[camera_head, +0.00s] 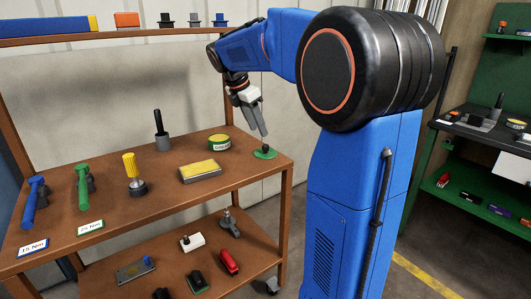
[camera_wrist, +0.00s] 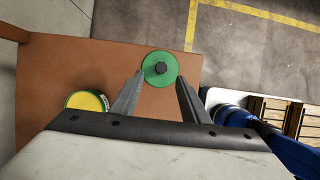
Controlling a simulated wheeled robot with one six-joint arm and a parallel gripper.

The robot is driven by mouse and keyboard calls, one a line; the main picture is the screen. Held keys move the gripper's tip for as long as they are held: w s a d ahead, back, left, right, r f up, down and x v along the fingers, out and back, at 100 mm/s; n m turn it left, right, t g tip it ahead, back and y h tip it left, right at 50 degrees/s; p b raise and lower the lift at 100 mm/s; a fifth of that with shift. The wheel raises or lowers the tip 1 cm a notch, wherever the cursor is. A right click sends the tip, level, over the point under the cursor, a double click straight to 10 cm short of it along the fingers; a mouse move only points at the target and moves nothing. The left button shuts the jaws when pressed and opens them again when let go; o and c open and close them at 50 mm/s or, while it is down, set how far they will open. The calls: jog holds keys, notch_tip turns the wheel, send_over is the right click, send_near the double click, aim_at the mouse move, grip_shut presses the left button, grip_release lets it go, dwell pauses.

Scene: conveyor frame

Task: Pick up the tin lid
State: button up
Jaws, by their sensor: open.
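The tin lid (camera_head: 264,154) is a green disc with a dark knob in the middle. It lies on the brown shelf near its right corner. In the wrist view the lid (camera_wrist: 158,69) is ahead, between the lines of the two fingers and just beyond their tips. My gripper (camera_head: 261,134) is open and empty, pointing down above the lid. Its fingers also show in the wrist view (camera_wrist: 158,78), one each side of the lid's near part. From the head view I cannot tell the exact gap between the fingertips and the lid.
A green and yellow tin (camera_head: 219,142) stands left of the lid; it also shows in the wrist view (camera_wrist: 87,101). A yellow-topped block (camera_head: 200,172) lies nearer. The shelf edge is close right of the lid.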

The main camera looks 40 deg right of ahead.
aim_at(265, 145)
jog(key=shift+x, duration=3.75)
jog(key=shift+s, duration=0.15)
grip_shut()
